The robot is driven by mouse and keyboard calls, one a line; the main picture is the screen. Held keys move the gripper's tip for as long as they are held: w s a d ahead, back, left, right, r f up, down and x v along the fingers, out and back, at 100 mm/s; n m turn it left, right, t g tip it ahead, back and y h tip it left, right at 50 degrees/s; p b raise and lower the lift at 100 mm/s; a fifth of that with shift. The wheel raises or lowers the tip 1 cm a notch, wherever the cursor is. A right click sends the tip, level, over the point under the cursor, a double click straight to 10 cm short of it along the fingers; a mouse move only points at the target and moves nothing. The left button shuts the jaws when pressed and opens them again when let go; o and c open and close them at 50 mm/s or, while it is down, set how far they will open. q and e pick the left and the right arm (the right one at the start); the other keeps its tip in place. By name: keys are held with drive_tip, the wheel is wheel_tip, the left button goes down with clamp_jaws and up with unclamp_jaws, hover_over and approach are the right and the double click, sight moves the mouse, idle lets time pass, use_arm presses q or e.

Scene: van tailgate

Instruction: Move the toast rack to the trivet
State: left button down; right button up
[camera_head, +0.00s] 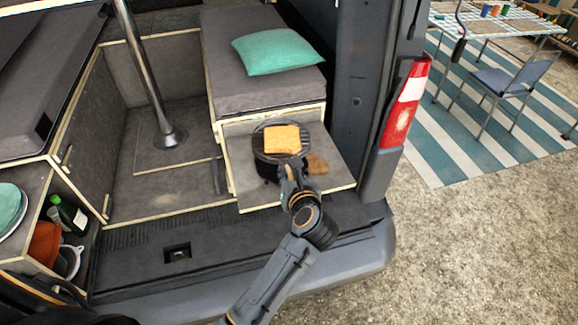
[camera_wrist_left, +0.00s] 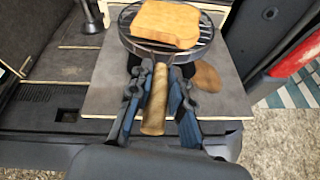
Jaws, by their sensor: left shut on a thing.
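The toast rack (camera_head: 258,144) is a round dark wire grill with a slice of toast (camera_head: 282,139) on it. Its wooden handle (camera_wrist_left: 156,100) points towards me in the left wrist view. My left gripper (camera_head: 289,177) is shut on this handle, one finger on each side. A dark, round, stove-like body (camera_head: 267,171) shows under the rack; I cannot tell whether they touch. A brown flat round piece, apparently the trivet (camera_head: 317,164), lies to the right of the rack, partly hidden. It also shows in the left wrist view (camera_wrist_left: 207,78). My right gripper is not in view.
The rack is over a grey board (camera_head: 335,177) at the van's rear. A bench with a green cushion (camera_head: 277,49) stands behind. A metal post (camera_head: 147,80) rises to the left. The van's rear pillar and tail light (camera_head: 404,105) stand to the right.

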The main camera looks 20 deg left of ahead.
use_arm(q)
drive_tip(key=shift+f+b, duration=0.55)
drive_tip(key=shift+f, duration=0.1)
wheel_tip(320, 180, down, 6)
drive_tip(key=b, duration=0.5)
drive_tip(key=c, duration=1.2)
unclamp_jaws()
drive_tip(key=shift+o, duration=0.2)
drive_tip(key=shift+f, duration=0.15)
